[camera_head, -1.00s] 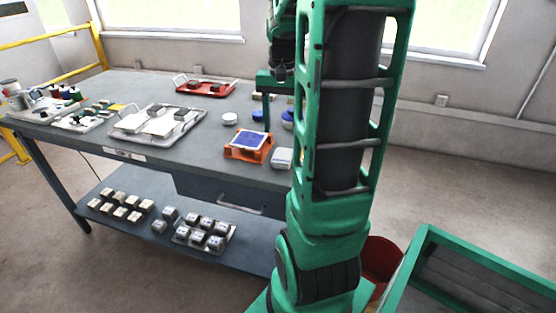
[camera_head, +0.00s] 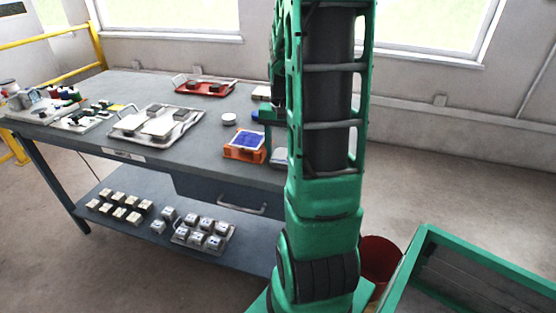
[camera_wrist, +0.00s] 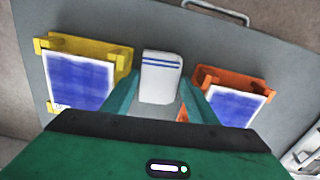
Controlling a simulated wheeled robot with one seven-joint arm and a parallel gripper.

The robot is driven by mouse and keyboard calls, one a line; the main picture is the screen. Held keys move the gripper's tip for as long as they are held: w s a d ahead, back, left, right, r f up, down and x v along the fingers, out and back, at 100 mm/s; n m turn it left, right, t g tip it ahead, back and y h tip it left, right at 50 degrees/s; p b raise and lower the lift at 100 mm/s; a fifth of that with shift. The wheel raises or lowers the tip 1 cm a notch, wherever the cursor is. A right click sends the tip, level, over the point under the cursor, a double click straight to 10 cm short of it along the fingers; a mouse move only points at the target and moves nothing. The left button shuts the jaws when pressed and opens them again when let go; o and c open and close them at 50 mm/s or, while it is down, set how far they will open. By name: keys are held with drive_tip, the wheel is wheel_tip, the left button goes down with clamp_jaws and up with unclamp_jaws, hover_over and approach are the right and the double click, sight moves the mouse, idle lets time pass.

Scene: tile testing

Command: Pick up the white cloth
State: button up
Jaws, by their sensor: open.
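The white cloth (camera_wrist: 161,72) is folded, with blue stripes near one end. In the wrist view it lies on the grey table between a yellow holder (camera_wrist: 122,62) and an orange holder (camera_wrist: 205,78), each with a blue-faced tile. My gripper (camera_wrist: 160,84) is open and empty, with its green fingers on either side of the cloth's nearer part. I cannot tell how high they are above the table. In the head view, the cloth (camera_head: 279,158) shows beside the orange holder (camera_head: 243,154), partly hidden by my arm.
The table (camera_head: 195,155) also bears a metal tray (camera_head: 126,133) with white tiles, a red tray (camera_head: 187,86) and a small white bowl (camera_head: 229,118). Tile blocks (camera_head: 205,222) fill part of the lower shelf. A green-framed bin (camera_head: 480,250) stands at the right.

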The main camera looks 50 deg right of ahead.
sight(281, 156)
drive_tip(key=shift+f, duration=0.3)
drive_tip(key=c, duration=0.7)
drive_tip(key=shift+r, duration=0.1)
drive_tip(key=shift+r, duration=0.45)
drive_tip(key=r, duration=0.3)
drive_tip(key=shift+s+a+r, duration=0.2)
drive_tip(key=shift+a+r, duration=0.05)
drive_tip(key=shift+r, duration=0.05)
drive_tip(key=s+a+r, duration=0.6)
drive_tip(key=s+a, duration=0.1)
drive_tip(key=a, duration=0.1)
drive_tip(key=shift+s+r, duration=0.2)
drive_tip(key=shift+s, duration=0.1)
